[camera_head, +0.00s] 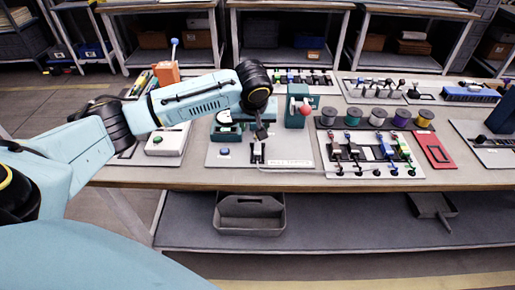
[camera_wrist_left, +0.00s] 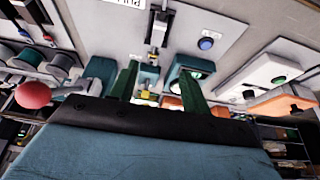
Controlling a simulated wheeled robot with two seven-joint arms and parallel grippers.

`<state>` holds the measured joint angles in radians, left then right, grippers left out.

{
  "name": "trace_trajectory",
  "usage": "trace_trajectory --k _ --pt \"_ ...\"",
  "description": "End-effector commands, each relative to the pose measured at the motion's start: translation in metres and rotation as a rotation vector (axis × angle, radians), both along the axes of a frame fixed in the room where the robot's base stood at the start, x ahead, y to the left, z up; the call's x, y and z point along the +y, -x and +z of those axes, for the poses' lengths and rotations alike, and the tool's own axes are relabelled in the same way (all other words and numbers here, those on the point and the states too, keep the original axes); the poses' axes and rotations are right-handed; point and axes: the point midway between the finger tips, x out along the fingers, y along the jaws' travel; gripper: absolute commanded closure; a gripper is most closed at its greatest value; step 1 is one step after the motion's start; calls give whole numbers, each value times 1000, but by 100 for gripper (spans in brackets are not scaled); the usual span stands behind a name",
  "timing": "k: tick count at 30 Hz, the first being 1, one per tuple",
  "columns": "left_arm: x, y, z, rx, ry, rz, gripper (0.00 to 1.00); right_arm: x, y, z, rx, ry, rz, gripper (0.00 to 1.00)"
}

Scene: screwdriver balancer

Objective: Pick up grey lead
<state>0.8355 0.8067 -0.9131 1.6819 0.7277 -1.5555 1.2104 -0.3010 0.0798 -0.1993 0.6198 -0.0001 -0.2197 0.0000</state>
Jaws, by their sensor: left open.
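My left gripper (camera_head: 261,131) hangs over the middle station board (camera_head: 226,156), and no held thing shows in it. In the left wrist view the two green fingers of this gripper (camera_wrist_left: 158,90) stand apart, with a small dark and yellow fixture visible between them. A black and silver clamp (camera_head: 257,153) is on the board just below the gripper; it also shows in the left wrist view (camera_wrist_left: 158,30). Several short leads lie on the pale panel (camera_head: 345,172) at the right, but I cannot tell which is the grey lead. My right gripper is out of view.
A teal press with a red ball (camera_head: 305,109) stands close to the right of the gripper. Several wire spools (camera_head: 377,116) stand behind the lead panel. A white box with a green button (camera_head: 167,143) is at left.

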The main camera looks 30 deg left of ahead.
Motion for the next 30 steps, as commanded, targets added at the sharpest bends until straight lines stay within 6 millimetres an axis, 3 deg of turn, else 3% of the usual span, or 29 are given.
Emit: trace_trajectory --k 9,17,24,30 --pt "11 -18 -55 3 0 4 53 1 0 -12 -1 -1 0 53" --pt "15 -26 -75 1 -1 3 53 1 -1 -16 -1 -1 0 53" --pt "12 -34 -109 1 -2 2 53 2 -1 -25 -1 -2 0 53" --pt "16 -39 -123 -1 -1 1 53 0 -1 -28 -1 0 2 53"
